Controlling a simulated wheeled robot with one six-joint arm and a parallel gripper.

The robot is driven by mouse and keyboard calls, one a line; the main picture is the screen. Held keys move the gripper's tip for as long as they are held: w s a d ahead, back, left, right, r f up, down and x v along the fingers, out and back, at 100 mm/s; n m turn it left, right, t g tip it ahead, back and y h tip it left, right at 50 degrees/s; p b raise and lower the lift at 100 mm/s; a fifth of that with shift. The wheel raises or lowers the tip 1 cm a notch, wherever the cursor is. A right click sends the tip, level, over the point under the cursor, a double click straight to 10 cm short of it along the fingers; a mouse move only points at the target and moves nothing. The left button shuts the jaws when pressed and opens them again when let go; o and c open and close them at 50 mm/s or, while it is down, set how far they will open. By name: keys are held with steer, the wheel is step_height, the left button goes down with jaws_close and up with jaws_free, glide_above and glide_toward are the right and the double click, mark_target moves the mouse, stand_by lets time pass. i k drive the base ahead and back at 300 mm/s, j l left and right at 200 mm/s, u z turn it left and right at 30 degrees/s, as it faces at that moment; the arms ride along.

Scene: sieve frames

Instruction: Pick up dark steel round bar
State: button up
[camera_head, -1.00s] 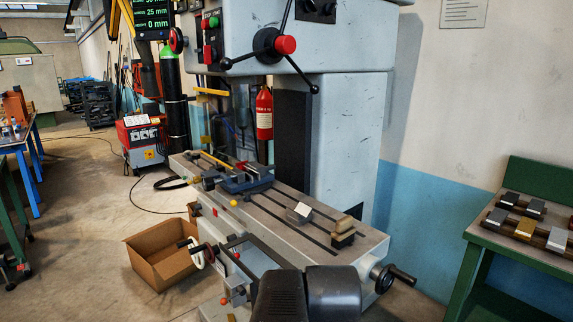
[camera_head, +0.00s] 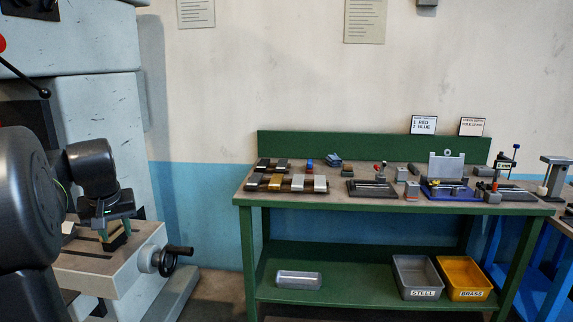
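I cannot single out a dark steel round bar for sure. Two rows of short stock pieces lie on racks on the green bench; the back row has dark pieces, one at the left (camera_head: 264,163) and one beside it (camera_head: 283,164). Their cross-section is too small to tell.
The bench top (camera_head: 340,199) also carries fixtures and small parts. A crank handle (camera_head: 172,260) juts from the machine table towards the bench.

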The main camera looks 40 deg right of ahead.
mark_target(412, 167)
steer(key=k+u, duration=0.2)
steer(key=u, duration=0.25)
steer(key=k+j+u, duration=0.1)
steer(key=u, duration=0.8)
steer(key=k+l+u, duration=0.1)
steer(key=u, duration=0.75)
steer(key=k+u, duration=0.1)
steer(key=u, duration=0.35)
steer(key=k+l, duration=0.8)
steer(key=k, duration=0.2)
steer(key=k+l+u, duration=0.1)
steer(key=k+l, duration=0.3)
steer(key=k+l+z, duration=0.1)
steer(key=k+z, duration=0.2)
steer(key=k, duration=0.25)
steer(key=k+l+z, duration=0.35)
steer(key=k, duration=0.2)
steer(key=k+l+z, duration=0.3)
steer(key=k, duration=0.2)
steer(key=z, duration=2.95)
